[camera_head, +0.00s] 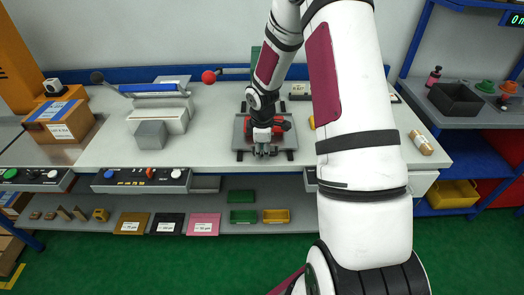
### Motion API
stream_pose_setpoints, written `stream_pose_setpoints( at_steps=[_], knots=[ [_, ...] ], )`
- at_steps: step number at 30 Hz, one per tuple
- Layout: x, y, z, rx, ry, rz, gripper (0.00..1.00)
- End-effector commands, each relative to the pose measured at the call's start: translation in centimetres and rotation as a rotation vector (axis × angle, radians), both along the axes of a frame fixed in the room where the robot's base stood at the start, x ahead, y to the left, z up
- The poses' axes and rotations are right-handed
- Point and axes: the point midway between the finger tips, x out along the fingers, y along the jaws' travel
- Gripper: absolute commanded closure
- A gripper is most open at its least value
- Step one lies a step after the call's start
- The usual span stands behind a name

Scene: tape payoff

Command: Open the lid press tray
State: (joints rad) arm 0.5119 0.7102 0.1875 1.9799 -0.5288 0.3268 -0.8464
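The lid press stands at the back middle of the white bench, with a lever ending in a red ball (209,77). Its green column is partly hidden behind my arm. A grey plate, which looks like the press tray (241,141), lies at the press's front on dark rails. My gripper (265,151) points down at the front middle of this plate, and its fingertips look close together near the plate's front edge. Red and dark parts around my wrist cover the middle of the plate. I cannot tell whether the fingers touch or grip anything.
Left of the plate stand a grey block (151,135), a blue-topped machine (157,108) and a cardboard box (62,120). The bench between grey block and plate is clear.

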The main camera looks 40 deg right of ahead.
Motion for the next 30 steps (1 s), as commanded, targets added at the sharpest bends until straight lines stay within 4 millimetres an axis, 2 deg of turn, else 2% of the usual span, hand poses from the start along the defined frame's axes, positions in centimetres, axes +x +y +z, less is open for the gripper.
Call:
stream_pose_setpoints(
  at_steps=[4,12,14,16,17,25,30],
  knots=[
    [0.1,-0.1,-0.8,0.000,0.000,0.001,0.72],
    [0.1,-0.1,-0.9,-0.001,-0.001,0.000,0.72],
    [0.1,-0.1,-0.9,-0.001,-0.001,0.000,0.83],
    [0.1,-0.1,-0.8,0.000,0.000,0.000,0.99],
    [0.1,-0.1,-0.8,0.000,0.000,0.000,1.00],
    [-0.2,0.2,-0.8,0.000,0.001,0.002,1.00],
    [-2.9,2.0,-0.6,0.001,0.005,0.005,1.00]
  ],
)
